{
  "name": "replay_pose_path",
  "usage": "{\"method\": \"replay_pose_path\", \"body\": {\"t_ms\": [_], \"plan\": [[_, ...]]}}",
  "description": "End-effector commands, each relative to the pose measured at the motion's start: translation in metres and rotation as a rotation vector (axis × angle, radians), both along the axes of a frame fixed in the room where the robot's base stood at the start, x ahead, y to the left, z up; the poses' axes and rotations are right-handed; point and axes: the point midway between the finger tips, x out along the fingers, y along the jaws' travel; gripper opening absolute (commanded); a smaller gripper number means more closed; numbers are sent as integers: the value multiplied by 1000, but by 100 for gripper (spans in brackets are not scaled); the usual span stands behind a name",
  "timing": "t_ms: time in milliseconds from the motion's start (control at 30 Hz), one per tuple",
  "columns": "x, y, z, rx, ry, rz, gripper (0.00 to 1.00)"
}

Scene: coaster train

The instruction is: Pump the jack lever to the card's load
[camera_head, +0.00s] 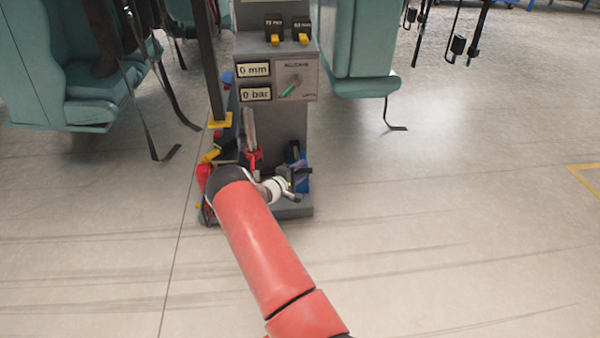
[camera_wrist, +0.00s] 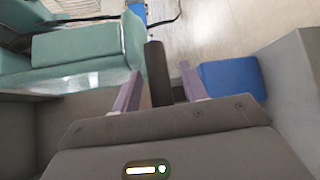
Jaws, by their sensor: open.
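In the wrist view my gripper (camera_wrist: 160,72) is open, with two purple-grey fingers apart. A dark upright bar (camera_wrist: 157,75), which looks like the jack lever's handle, stands between them; I cannot tell whether either finger touches it. In the head view my arm reaches the foot of a grey column (camera_head: 272,125), and my fingers cannot be made out clearly there. The column carries displays reading 0 mm (camera_head: 254,70) and 0 bar (camera_head: 255,94). Beside them is a panel with a green pointer (camera_head: 290,88). The load card cannot be identified.
Two dark tags with yellow parts (camera_head: 275,30) sit higher on the column. Teal seats (camera_head: 55,70) with hanging straps flank it on the left, and another teal seat (camera_head: 365,50) on the right. A blue block (camera_wrist: 230,78) lies right of my fingers.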

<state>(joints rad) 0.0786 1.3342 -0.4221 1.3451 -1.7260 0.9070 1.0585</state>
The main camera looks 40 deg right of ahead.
Motion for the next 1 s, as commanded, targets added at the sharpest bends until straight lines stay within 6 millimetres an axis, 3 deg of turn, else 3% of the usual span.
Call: {"method": "replay_pose_path", "body": {"t_ms": [100,400,767,1000], "plan": [[0,0,0,0,0,0,41],[0,0,0,0,0,-1,1],[-1,1,5,8,10,-1,0],[-5,3,32,59,92,-3,0]]}}
